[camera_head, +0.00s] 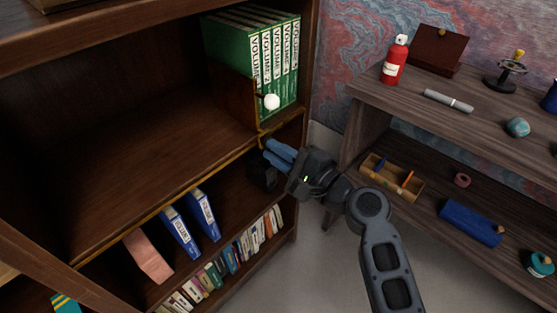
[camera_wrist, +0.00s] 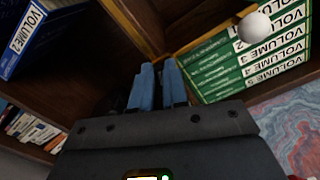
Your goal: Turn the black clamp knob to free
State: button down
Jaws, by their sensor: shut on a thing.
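My gripper (camera_head: 268,148) has its blue fingers at the front edge of the shelf, just below the brass bookend (camera_head: 240,98) with its white ball (camera_head: 271,102). In the wrist view the fingers (camera_wrist: 159,66) are close together, pointing at the underside of the brass rail, shut on the black clamp knob. The knob itself is hidden by the fingers and cannot be made out clearly. The bookend stands against a row of green volumes (camera_head: 286,60) on the upper shelf; the white ball also shows in the wrist view (camera_wrist: 254,27).
A dark boxy shape (camera_head: 263,172) sits just below the fingers. Blue binders (camera_head: 181,232) and a row of small books (camera_head: 228,262) stand on the lower shelves. A desk with a red spray can (camera_head: 394,60) and an open wooden tray (camera_head: 376,163) is at the right.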

jog(key=n+b, duration=0.1)
jog(key=f+n+b, duration=0.1)
jog(key=n+b, duration=0.1)
jog(key=shift+n+b, duration=0.8)
jog(key=shift+n, duration=0.2)
jog(key=c, duration=1.1)
grip_release()
jog(key=shift+r, duration=0.1)
jog(key=shift+c, duration=0.2)
jog(key=v, duration=0.8)
jog(key=shift+a, duration=0.1)
